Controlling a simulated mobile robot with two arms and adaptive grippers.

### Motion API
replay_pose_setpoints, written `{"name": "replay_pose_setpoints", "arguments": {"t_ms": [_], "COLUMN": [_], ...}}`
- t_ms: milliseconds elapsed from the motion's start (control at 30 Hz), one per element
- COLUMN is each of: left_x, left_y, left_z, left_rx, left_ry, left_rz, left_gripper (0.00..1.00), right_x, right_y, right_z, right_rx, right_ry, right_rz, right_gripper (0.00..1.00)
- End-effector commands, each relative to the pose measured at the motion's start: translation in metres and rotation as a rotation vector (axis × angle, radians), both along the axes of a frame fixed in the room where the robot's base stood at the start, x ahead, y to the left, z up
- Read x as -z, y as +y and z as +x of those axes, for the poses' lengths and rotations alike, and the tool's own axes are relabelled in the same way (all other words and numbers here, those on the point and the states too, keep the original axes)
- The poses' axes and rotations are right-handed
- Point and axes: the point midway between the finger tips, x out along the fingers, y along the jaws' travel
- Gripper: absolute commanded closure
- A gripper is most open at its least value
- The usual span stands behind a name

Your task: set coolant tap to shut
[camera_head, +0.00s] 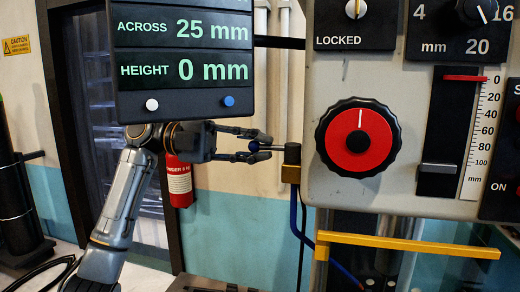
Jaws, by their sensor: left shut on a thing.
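The coolant tap (292,154) is a dark fitting on a brass block (291,174) at the left edge of the machine panel, with a blue hose (294,215) running down from it. Its thin lever (272,147) points left, about level, and ends in a blue ball knob (254,145). My left gripper (257,142) reaches in from the left and is shut on the knob; its fingers partly hide it. My right gripper is not in view.
A display box (184,88) reading ACROSS 25 mm and HEIGHT 0 mm hangs just above my left gripper. The panel (420,205) carries a red dial (358,138), a LOCKED knob (356,8) and a slider (438,168). A yellow bar (408,245) juts out below. A fire extinguisher (179,182) stands behind my arm.

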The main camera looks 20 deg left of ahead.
Motion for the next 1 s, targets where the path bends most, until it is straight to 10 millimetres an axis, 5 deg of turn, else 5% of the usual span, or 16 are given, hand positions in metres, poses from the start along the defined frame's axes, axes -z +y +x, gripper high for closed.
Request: {"name": "replay_pose_setpoints", "arguments": {"t_ms": [567, 600, 700, 1000], "left_x": [0.0004, 0.0004, 0.0003, 0.0002], "left_y": [0.0027, 0.0027, 0.0026, 0.0027], "left_z": [0.0007, 0.0007, 0.0007, 0.0006], "left_rx": [0.022, 0.022, 0.022, 0.022], "left_ry": [0.002, 0.002, 0.002, 0.002], "left_rz": [0.002, 0.002, 0.001, 0.001], "left_gripper": [1.0, 0.8, 0.6, 0.58], "right_x": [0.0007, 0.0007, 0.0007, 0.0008], "right_y": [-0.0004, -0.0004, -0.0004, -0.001], "right_z": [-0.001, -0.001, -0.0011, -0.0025], "right_rx": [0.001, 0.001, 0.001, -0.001], "right_ry": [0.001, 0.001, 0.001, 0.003], "right_rz": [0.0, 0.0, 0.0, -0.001], "right_gripper": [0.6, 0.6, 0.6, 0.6]}}
